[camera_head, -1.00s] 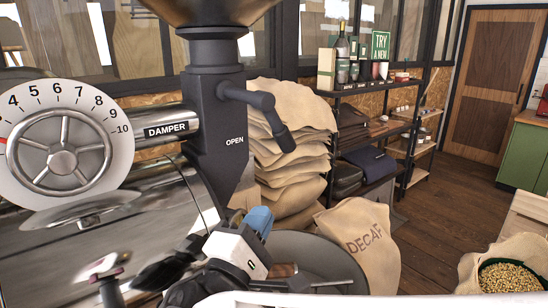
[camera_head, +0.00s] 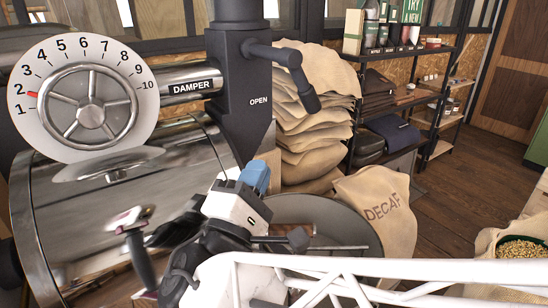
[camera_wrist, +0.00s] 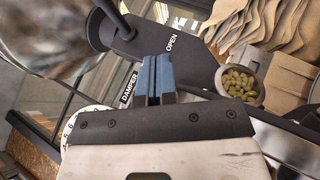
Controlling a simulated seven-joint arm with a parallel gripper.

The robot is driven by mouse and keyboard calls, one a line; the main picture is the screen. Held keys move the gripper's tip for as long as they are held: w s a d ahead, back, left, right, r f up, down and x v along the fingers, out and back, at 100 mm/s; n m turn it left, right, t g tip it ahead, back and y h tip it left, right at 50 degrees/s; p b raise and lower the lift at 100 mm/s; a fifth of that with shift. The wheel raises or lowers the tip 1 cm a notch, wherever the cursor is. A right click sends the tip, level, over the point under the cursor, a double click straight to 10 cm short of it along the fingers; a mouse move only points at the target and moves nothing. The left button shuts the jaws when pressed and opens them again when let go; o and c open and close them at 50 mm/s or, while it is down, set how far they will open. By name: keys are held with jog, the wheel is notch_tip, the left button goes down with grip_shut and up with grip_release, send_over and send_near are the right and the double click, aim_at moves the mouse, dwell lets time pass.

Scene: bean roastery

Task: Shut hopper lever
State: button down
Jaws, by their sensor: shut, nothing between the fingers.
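The hopper lever (camera_head: 290,58) is a dark rod with a thick handle. It sticks out to the right from the dark hopper neck (camera_head: 232,92), and its handle slants down to the right. The word OPEN is on the neck below it. In the wrist view a dark rod, likely the lever (camera_wrist: 115,16), is partly cut off at the top edge. My gripper (camera_head: 258,172) has blue fingertips and is in front of the lower part of the neck, below the lever and apart from it. In the wrist view its fingers (camera_wrist: 156,72) are closed together and empty.
A damper dial (camera_head: 138,62) and the shiny drum (camera_head: 70,205) are on the left. A round tray (camera_head: 310,210) lies behind my arm. Stacked sacks (camera_head: 310,150) and a DECAF sack (camera_head: 385,205) stand to the right.

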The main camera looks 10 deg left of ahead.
aim_at(309, 110)
jog(key=s+d+x, duration=0.1)
jog(key=d+x, duration=0.1)
jog(key=x, duration=1)
jog(key=shift+d+r, duration=0.3)
jog(key=shift+r, duration=0.05)
jog(key=shift+w, duration=0.1)
jog(key=shift+w+d, duration=0.15)
dwell(0.5)
jog(key=shift+w+d+r, duration=0.35)
jog(key=shift+w+d, duration=0.5)
jog(key=shift+d, duration=0.05)
jog(key=shift+w+d+r, duration=0.55)
jog(key=shift+w+d, duration=0.2)
jog(key=shift+w+d+r, duration=0.4)
jog(key=shift+r, duration=0.3)
jog(key=shift+w+d+r, duration=0.35)
jog(key=shift+w+r, duration=0.05)
jog(key=shift+r, duration=0.35)
jog(key=shift+w+d+r, duration=0.4)
jog(key=shift+r, duration=0.3)
